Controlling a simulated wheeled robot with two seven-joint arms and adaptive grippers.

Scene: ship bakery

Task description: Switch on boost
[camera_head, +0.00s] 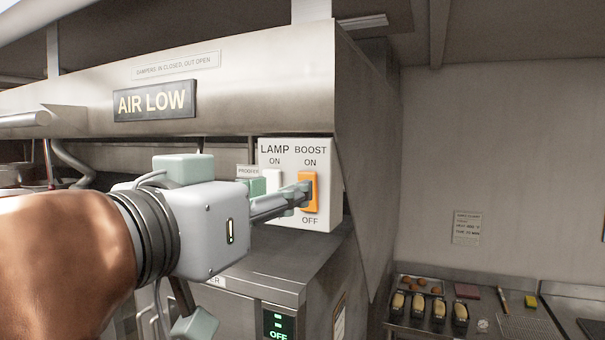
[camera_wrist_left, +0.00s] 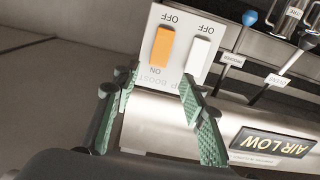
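The boost switch (camera_head: 313,178) is an orange rocker on a white panel (camera_head: 328,218), with ON above and OFF below. I cannot tell which way it is tipped. A white lamp switch (camera_head: 272,178) sits to its left. In the wrist view, where the lettering is upside down, I see the orange boost switch (camera_wrist_left: 162,47) and white lamp switch (camera_wrist_left: 199,60). My left gripper (camera_head: 279,195) is at the panel, one finger overlapping the orange switch's left edge; contact is unclear. In the wrist view my left gripper (camera_wrist_left: 157,88) has its green-padded fingers apart, nothing between them.
A steel hood with an AIR LOW sign (camera_head: 155,101) overhangs above. Below is a steel cabinet with a display (camera_head: 278,325) reading OFF.

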